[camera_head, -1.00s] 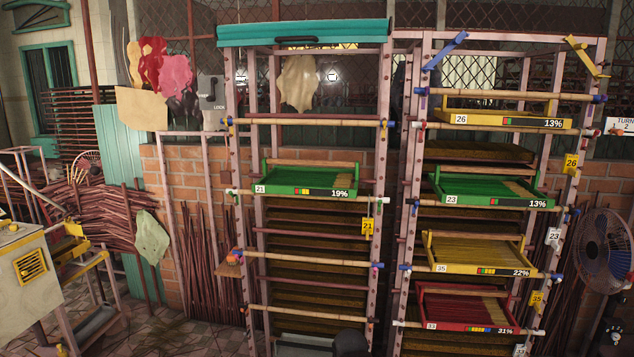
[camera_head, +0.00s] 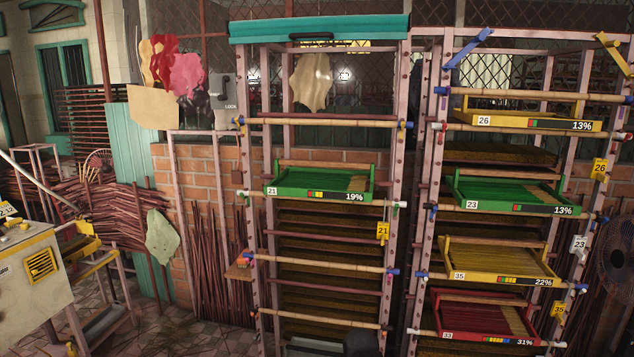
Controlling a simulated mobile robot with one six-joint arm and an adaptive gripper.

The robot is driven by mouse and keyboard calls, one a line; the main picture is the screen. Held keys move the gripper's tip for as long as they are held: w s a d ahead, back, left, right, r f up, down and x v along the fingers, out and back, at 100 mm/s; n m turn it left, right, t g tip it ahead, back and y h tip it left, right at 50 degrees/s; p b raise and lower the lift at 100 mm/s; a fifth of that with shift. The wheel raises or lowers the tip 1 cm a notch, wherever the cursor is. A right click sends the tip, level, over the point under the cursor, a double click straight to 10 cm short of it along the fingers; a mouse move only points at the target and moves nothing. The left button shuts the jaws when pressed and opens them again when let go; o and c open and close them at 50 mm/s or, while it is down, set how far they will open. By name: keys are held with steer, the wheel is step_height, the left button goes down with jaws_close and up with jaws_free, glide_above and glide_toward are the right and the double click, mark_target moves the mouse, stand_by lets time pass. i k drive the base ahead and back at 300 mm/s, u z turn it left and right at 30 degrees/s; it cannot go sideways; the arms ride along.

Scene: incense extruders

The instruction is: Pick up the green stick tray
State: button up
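Two green trays of sticks show. One green tray (camera_head: 320,192), labelled 21 and 19%, rests on the left rack at mid height. It holds green sticks with a tan patch at the right. The other green tray (camera_head: 508,207), labelled 23 and 13%, sits on the right rack, below a yellow tray and above another yellow one. My gripper is not in view. A dark rounded shape (camera_head: 362,342) shows at the bottom edge, and I cannot tell what it is.
The left rack (camera_head: 265,225) has bamboo rails and a teal top roll. The right rack (camera_head: 421,250) also holds yellow trays 26 (camera_head: 522,121) and 35 (camera_head: 500,277) and red tray 33 (camera_head: 487,335). A machine (camera_head: 36,280) stands left; a fan (camera_head: 617,252) stands right.

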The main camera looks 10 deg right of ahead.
mark_target(308, 182)
steer(key=i, duration=0.85)
steer(key=z, duration=0.05)
